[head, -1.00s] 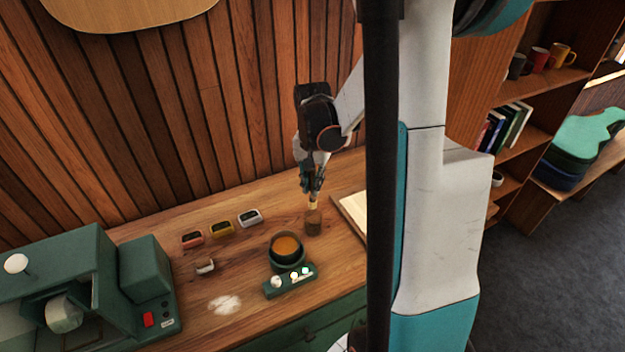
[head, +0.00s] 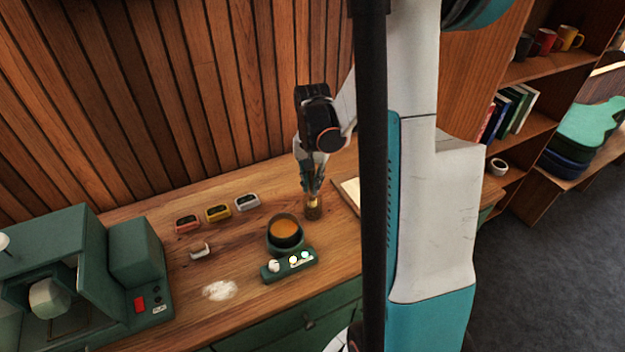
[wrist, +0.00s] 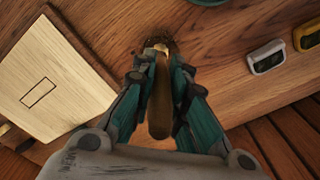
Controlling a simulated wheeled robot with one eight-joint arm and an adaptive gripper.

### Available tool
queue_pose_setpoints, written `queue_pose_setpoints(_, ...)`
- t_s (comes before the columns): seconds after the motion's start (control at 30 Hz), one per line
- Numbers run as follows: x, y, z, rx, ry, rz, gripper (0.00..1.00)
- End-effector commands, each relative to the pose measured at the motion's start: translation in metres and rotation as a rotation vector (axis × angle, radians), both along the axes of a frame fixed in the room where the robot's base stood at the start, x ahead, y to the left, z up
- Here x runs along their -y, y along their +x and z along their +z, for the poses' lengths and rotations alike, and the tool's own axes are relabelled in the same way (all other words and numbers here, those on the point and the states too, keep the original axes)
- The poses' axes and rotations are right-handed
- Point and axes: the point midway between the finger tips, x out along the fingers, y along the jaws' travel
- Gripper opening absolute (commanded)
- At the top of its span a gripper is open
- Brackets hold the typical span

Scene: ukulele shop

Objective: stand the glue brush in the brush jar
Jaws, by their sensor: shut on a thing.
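The glue brush has a brown wooden handle (wrist: 160,105) and a pale yellow ferrule (head: 313,203). My gripper (head: 312,187) is shut on the handle, pointing down; its fingers flank the handle in the wrist view (wrist: 160,90).
A pale board (head: 348,190) lies to the right. Several small coloured gadgets (head: 218,213) sit further left. A green machine (head: 75,270) fills the left end.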

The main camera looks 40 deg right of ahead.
Motion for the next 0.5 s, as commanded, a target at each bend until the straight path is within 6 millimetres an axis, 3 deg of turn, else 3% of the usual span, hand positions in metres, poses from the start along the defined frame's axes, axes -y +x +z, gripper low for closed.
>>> queue_pose_setpoints(0.47, 0.0, 0.0, -0.0089, 0.0, 0.0, 0.0, 0.0)
queue_pose_setpoints(0.5, 0.0, 0.0, -0.0089, 0.0, 0.0, 0.0, 0.2)
